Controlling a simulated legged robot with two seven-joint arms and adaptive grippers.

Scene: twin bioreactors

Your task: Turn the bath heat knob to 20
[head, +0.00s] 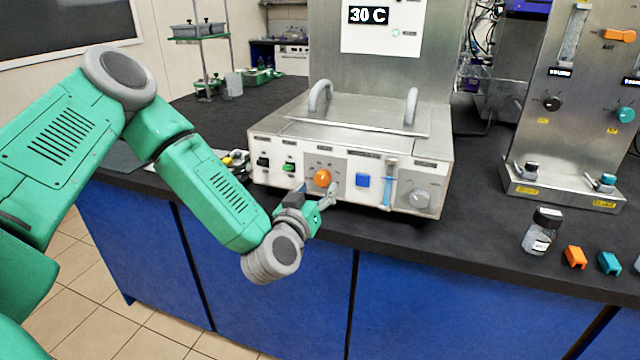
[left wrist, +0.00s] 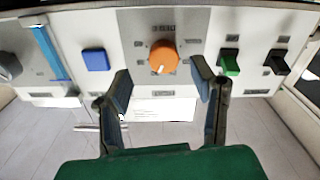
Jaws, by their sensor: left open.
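The orange heat knob (head: 322,178) is on the front panel of the metal bath (head: 280,143), between a green switch and a blue button. In the left wrist view the knob (left wrist: 163,55) sits beyond the fingertips, roughly centred between them; its printed scale is too small to read. My left gripper (head: 318,200) is just in front of and below the knob. It is open, and its two fingers (left wrist: 163,82) are spread apart, with nothing between them. The display (head: 368,15) above the bath reads 30 C. My right gripper is not in view.
On the panel are a black switch (head: 263,162), a green switch (head: 289,168), a blue button (head: 362,180), a blue gauge tube (head: 388,185) and a grey knob (head: 419,198). A small bottle (head: 541,232) and coloured clips stand right on the dark bench.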

